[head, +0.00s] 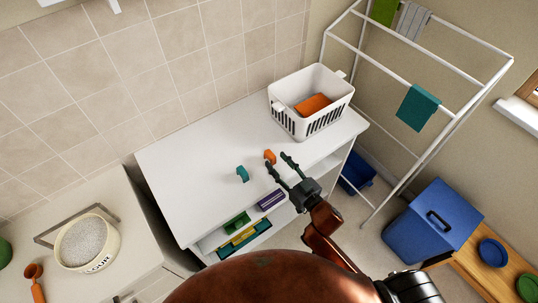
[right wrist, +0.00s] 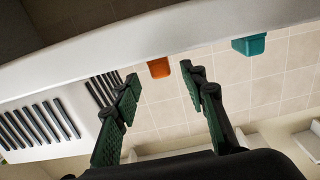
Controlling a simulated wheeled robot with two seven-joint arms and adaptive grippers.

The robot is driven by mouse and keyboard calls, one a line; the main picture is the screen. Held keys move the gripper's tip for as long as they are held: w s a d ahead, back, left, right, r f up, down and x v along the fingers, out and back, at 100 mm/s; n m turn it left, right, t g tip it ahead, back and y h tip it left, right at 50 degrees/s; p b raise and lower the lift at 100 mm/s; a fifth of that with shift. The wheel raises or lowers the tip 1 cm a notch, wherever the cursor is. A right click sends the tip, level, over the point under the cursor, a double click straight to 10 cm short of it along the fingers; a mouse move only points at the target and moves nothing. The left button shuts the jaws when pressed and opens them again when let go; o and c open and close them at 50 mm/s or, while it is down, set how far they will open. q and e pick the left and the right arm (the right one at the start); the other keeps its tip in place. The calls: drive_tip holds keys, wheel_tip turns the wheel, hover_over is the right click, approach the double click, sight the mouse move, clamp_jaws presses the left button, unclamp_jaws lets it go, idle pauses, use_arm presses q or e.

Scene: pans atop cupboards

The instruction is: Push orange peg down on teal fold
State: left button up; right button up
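The orange peg (head: 269,156) sits on the white cabinet top, near the basket. In the right wrist view the orange peg (right wrist: 159,68) shows in the gap between my fingertips, with no visible contact. The teal fold (head: 417,107) is a cloth hanging over a rail of the white drying rack at the upper right. My right gripper (head: 278,162) is open and empty, its fingers pointing at the orange peg; its spread fingers also show in the right wrist view (right wrist: 160,73). My left gripper is out of view.
A teal peg (head: 242,174) stands left of the orange one on the cabinet top (head: 190,160). A white basket (head: 325,85) holding an orange cloth (head: 313,104) stands behind. The drying rack (head: 461,65) also carries green and grey cloths. A blue bin (head: 435,222) stands at right.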

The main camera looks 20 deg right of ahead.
sight(274, 159)
drive_tip(key=x, duration=0.4)
drive_tip(key=shift+f, duration=0.1)
drive_tip(key=shift+w+a, duration=0.15)
drive_tip(key=shift+w, duration=0.25)
drive_tip(key=shift+c, duration=0.4)
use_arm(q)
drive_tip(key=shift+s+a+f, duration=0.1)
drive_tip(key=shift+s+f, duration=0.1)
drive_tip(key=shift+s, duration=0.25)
use_arm(e)
clamp_jaws()
